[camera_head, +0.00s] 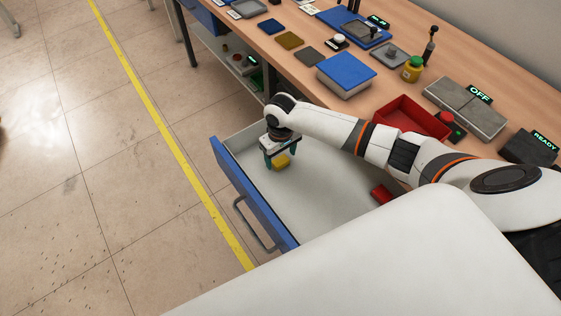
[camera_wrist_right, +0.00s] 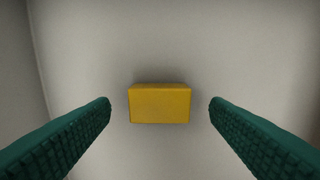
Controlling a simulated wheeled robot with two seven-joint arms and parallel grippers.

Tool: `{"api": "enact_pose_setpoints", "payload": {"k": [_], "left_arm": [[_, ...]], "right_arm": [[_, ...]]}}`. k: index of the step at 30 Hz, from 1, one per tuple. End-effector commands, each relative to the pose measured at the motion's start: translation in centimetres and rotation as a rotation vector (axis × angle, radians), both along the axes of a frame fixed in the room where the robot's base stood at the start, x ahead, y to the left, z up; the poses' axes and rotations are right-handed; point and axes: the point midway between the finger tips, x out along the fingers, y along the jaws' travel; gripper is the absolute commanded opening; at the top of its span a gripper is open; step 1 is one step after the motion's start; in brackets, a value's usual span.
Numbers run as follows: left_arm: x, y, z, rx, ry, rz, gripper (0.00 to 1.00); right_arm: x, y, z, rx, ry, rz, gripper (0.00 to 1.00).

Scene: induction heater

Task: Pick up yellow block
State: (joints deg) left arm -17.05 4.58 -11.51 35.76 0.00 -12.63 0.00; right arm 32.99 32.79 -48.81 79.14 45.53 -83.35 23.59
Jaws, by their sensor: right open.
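The yellow block (camera_head: 282,161) lies on the floor of an open drawer (camera_head: 308,207) in the head view. In the right wrist view the yellow block (camera_wrist_right: 160,103) is centred on the pale drawer floor, with its long side across the picture. My right gripper (camera_head: 276,160) is above the block, pointing down. In the right wrist view the green fingers of my right gripper (camera_wrist_right: 160,106) are wide apart, one on each side of the block, with a gap on both sides. Nothing is between them in contact. My left gripper is not in view.
The drawer has a blue front (camera_head: 240,190) and low walls around the block. A red object (camera_head: 381,193) lies further right in the drawer. The wooden table (camera_head: 300,60) above holds a blue box (camera_head: 346,75), a red tray (camera_head: 412,117) and a grey device reading OFF (camera_head: 465,106).

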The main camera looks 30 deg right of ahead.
Motion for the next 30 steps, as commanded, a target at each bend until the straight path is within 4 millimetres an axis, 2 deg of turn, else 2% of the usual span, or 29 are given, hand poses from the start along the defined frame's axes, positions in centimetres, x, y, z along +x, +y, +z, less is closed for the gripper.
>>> {"api": "enact_pose_setpoints", "payload": {"k": [4, 12, 21, 30], "left_arm": [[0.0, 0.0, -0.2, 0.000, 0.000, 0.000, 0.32], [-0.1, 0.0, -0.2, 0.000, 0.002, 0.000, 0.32], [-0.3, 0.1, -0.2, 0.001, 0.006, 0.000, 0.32], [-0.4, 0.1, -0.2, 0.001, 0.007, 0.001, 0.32]], "right_arm": [[0.0, 0.0, -1.7, -0.001, 0.000, 0.001, 0.71], [0.0, 0.0, -1.9, 0.000, -0.001, 0.002, 0.71], [0.0, 0.0, -1.9, 0.000, -0.001, 0.001, 0.23], [0.1, 0.0, -1.3, 0.000, -0.002, 0.001, 0.22]]}}
